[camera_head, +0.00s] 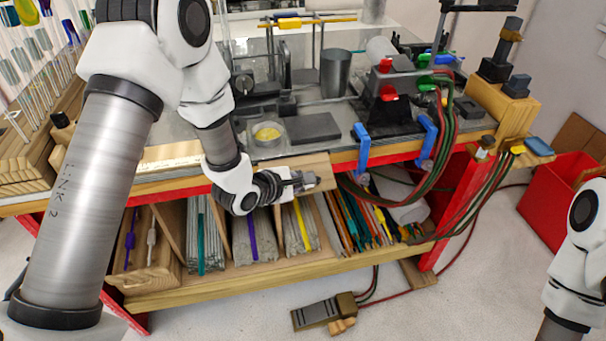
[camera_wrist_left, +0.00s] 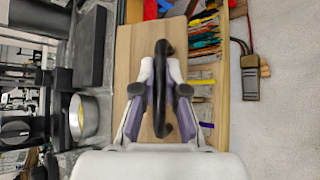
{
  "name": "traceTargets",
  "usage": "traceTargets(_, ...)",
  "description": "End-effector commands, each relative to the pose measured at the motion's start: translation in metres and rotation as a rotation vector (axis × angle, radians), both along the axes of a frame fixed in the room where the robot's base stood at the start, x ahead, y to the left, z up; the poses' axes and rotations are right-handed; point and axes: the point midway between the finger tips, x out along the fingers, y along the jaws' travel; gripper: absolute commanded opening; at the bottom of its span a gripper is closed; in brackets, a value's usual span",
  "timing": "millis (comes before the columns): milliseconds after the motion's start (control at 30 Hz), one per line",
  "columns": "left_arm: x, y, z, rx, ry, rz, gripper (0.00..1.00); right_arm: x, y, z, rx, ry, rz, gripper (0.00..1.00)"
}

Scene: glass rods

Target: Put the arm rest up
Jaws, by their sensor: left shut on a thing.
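The arm rest appears to be the plain wooden board (camera_head: 318,166) at the front edge of the workbench. It also fills the middle of the left wrist view (camera_wrist_left: 134,48). A dark curved handle (camera_wrist_left: 163,50) lies across the board's face. My left gripper (camera_head: 310,181) is at the board's front, with its fingers (camera_wrist_left: 162,92) closed around the middle of the handle. The gripper covers part of the board, and I cannot tell the board's exact tilt. Only a link of my right arm shows at the right edge of the head view; its gripper is out of the picture.
Above the board, the bench top holds a dish with yellow content (camera_head: 267,134), a dark flat block (camera_head: 312,128), a metal cup (camera_head: 335,73) and a torch with hoses (camera_head: 388,92). Rod bins (camera_head: 252,235) sit below. A foot pedal (camera_head: 324,313) is on the floor.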

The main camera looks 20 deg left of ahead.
Motion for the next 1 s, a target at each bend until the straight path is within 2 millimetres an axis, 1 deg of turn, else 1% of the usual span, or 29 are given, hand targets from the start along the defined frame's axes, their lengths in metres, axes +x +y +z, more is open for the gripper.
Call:
traceTargets(33,0.002,0.001,0.010,0.000,-0.005,0.001,0.00,0.000,0.000,0.008,0.000,0.000,0.000,0.40)
traceTargets(400,0.009,0.005,0.029,0.000,-0.008,0.002,0.00,0.000,0.000,0.023,0.000,0.000,0.000,0.40)
traceTargets(600,0.010,0.006,0.033,0.000,-0.008,0.002,0.00,0.000,0.000,0.027,0.000,0.000,0.000,0.40)
traceTargets(1000,0.011,0.007,0.033,0.000,-0.007,0.001,0.00,0.000,0.000,0.027,0.000,0.000,0.000,0.40)
